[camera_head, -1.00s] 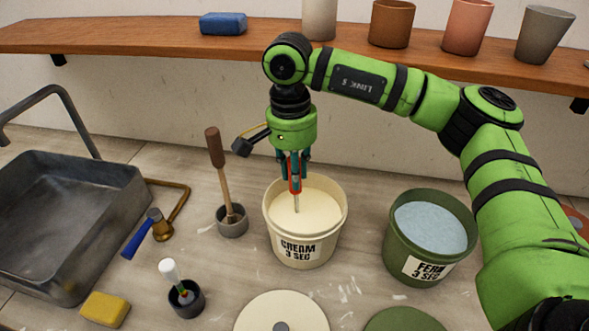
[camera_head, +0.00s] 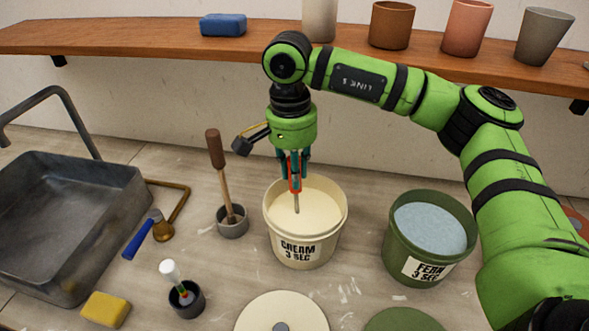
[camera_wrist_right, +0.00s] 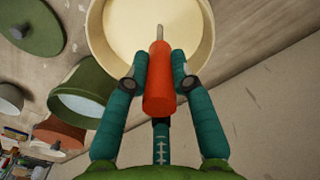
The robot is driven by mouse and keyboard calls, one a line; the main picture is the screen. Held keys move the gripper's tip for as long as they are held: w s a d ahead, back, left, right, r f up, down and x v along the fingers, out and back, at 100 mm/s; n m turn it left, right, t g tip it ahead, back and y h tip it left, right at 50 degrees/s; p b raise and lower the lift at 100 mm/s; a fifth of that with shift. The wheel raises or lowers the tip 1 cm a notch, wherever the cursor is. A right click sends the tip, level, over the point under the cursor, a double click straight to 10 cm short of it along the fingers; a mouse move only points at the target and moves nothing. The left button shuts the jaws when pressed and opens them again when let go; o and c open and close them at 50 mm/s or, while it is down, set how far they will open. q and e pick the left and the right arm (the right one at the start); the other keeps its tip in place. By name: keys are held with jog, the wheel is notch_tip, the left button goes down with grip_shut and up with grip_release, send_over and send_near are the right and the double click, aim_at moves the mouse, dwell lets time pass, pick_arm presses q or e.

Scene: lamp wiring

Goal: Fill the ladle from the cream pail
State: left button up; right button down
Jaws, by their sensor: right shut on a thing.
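The cream pail (camera_head: 306,252) stands open on the counter, labelled "CREAM 3 SEC", with pale cream liquid inside. My right gripper (camera_head: 295,172) is above the pail, pointing down. It is shut on the red-orange handle of the ladle (camera_head: 296,187), whose thin metal shaft goes down into the cream. The ladle's bowl is hidden in the liquid. In the right wrist view the teal fingers (camera_wrist_right: 160,72) press on both sides of the ladle handle (camera_wrist_right: 159,90), with the cream pail (camera_wrist_right: 97,40) beyond. My left gripper is not in view.
A green pail (camera_head: 412,267) of bluish liquid stands to the right. Two lids, cream (camera_head: 255,318) and green (camera_head: 405,322), lie in front. To the left are a grey cup with a brown-handled tool (camera_head: 232,228), a blue-handled tool (camera_head: 140,240), a dark cup (camera_head: 187,303), a yellow sponge (camera_head: 106,309) and a sink (camera_head: 125,205).

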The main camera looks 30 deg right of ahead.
jog(key=shift+r+p, duration=3.3)
jog(key=shift+r, duration=2.2)
jog(key=shift+r+p, duration=1)
jog(key=shift+r, duration=0.55)
jog(key=shift+s+f, duration=0.1)
jog(key=shift+f, duration=0.05)
